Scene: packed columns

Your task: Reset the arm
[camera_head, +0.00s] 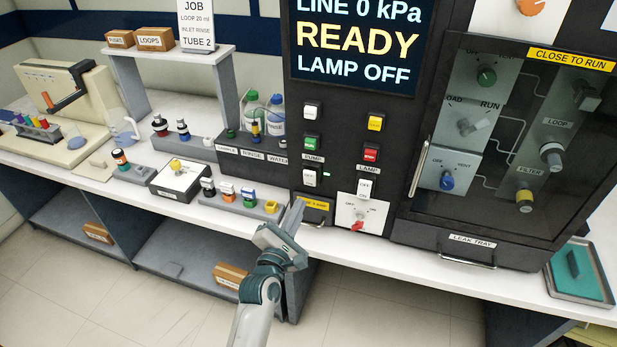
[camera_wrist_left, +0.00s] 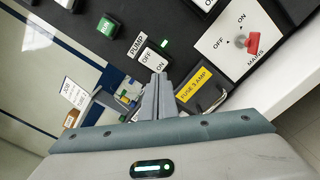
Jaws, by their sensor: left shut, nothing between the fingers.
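My left gripper (camera_head: 293,217) is shut and empty. It is held in front of the bench edge, just below the yellow fuse label (camera_head: 314,204) of the dark machine. In the left wrist view its closed fingertips (camera_wrist_left: 158,80) point toward the pump switch (camera_wrist_left: 152,57) and the fuse label (camera_wrist_left: 193,84). I cannot tell whether the fingers touch the panel. The red mains knob (camera_head: 357,225) sits to the right of the gripper, and it also shows in the left wrist view (camera_wrist_left: 252,42). My right gripper is not in either view.
A screen (camera_head: 357,42) reads READY and LAMP OFF. A glass-fronted cabinet (camera_head: 500,145) with knobs stands right, above a leak tray (camera_head: 473,243). Left of the gripper, several small coloured items line the bench (camera_head: 190,211). A teal tray (camera_head: 582,270) lies far right.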

